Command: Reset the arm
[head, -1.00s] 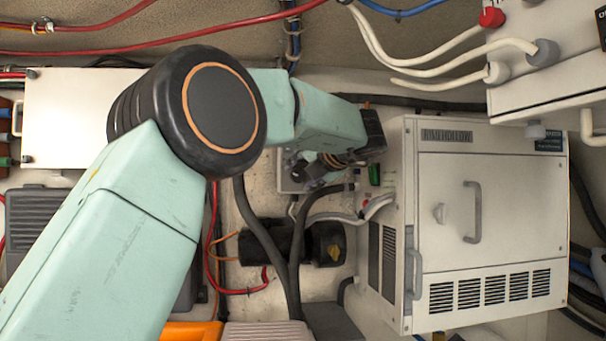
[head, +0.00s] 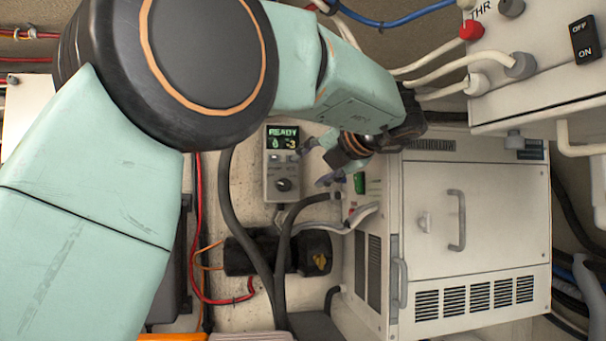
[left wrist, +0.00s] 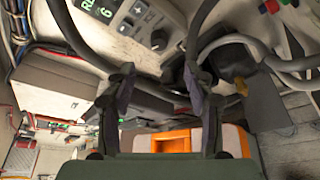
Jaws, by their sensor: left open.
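My left arm reaches across the head view from the left. Its left gripper (head: 316,166) is open, with its dark fingers pointing left, just to the right of a small grey control panel (head: 284,185). The panel has a lit display reading READY and a round dark knob. In the left wrist view the two fingers of the left gripper (left wrist: 160,75) stand apart with nothing between them. The same control panel (left wrist: 135,22) shows at the top of that view. My right gripper is not in view.
A pale cabinet (head: 475,190) with a handle and vents stands to the right. A switch box (head: 545,75) with thick white cables is at the upper right. Black hoses (head: 245,220) and red wires run below the panel. An orange-and-white case (left wrist: 180,140) shows in the left wrist view.

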